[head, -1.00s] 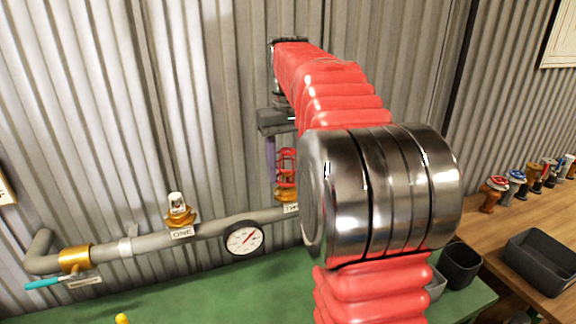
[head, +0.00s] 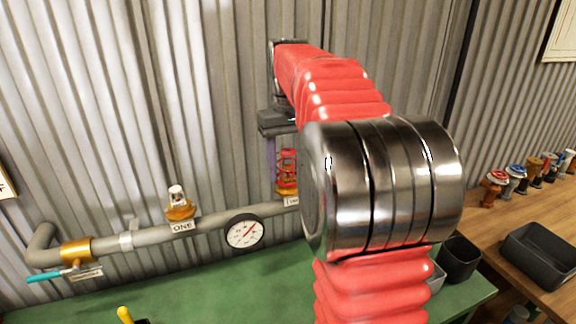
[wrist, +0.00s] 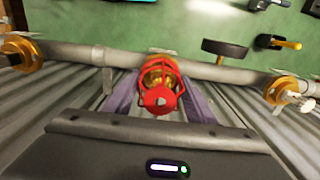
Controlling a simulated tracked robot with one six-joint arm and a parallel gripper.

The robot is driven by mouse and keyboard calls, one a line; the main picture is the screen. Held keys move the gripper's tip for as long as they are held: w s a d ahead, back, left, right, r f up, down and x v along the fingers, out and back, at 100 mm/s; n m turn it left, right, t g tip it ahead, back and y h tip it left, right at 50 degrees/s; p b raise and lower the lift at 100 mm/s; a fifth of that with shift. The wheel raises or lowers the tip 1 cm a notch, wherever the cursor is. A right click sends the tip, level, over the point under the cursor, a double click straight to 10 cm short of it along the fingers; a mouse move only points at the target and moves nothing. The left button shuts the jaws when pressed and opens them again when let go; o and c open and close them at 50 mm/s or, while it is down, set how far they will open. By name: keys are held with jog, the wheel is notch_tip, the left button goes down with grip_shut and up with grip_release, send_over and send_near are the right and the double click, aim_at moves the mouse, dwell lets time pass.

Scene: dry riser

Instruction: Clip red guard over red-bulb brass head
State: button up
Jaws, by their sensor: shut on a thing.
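My gripper (wrist: 160,84) is shut on the red guard (wrist: 161,97), a wire cage with a round top, with a purple finger on each side. In the head view the guard (head: 287,166) is upright, around or just above a brass head (head: 287,188) on the grey pipe. Brass shows through the cage in the wrist view. The bulb inside is hidden, and I cannot tell whether the guard is seated. Another brass head (head: 179,208), labelled ONE, stands uncovered to the left with a pale top.
A pressure gauge (head: 244,231) sits on the pipe (head: 214,221) between the heads. A teal-handled valve (head: 45,278) is at far left. A corrugated wall stands behind, and a green bench (head: 240,285) lies below. Several heads and a dark tray (head: 541,258) are on the wooden bench.

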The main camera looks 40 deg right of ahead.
jog(key=shift+f, duration=0.8)
jog(key=o, duration=1.1)
notch_tip(320, 180, up, 13)
jog(key=shift+r, duration=0.35)
jog(key=shift+a, duration=0.1)
dwell(1.0)
